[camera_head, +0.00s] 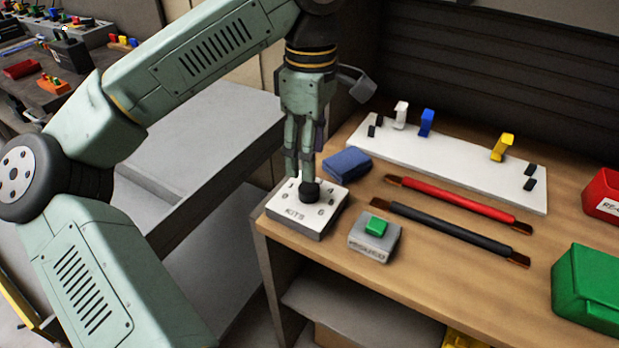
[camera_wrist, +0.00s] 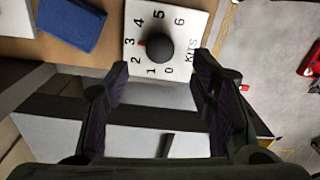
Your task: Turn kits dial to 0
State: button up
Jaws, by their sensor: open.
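The KITS dial is a white square plate (camera_head: 328,218) on a dark base, with a round black knob (camera_head: 310,192) at its middle. In the wrist view the knob (camera_wrist: 160,50) has a red pointer mark (camera_wrist: 142,43) towards the 3. The numbers 0 to 6 ring it, with the 0 (camera_wrist: 168,71) just below the knob in that picture. My gripper (camera_head: 301,174) points down close to the knob. In the wrist view its open fingertips (camera_wrist: 162,66) stand left and right of the knob, a little below it in the picture. I cannot tell whether they touch it.
A blue block (camera_head: 347,162) lies just behind the dial. A grey box with a green button (camera_head: 376,226) stands to its right. Red (camera_head: 460,203) and black (camera_head: 450,233) bars lie further right, before a white board (camera_head: 455,168) with coloured clips. The bench edge is close to the dial.

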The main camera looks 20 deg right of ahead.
aim_at(309, 187)
notch_tip(309, 187, down, 7)
jog(key=shift+s+r+p, duration=0.1)
jog(key=shift+r+p, duration=0.05)
jog(key=shift+p, duration=0.3)
jog(key=shift+c, duration=0.6)
jog(key=c, duration=1)
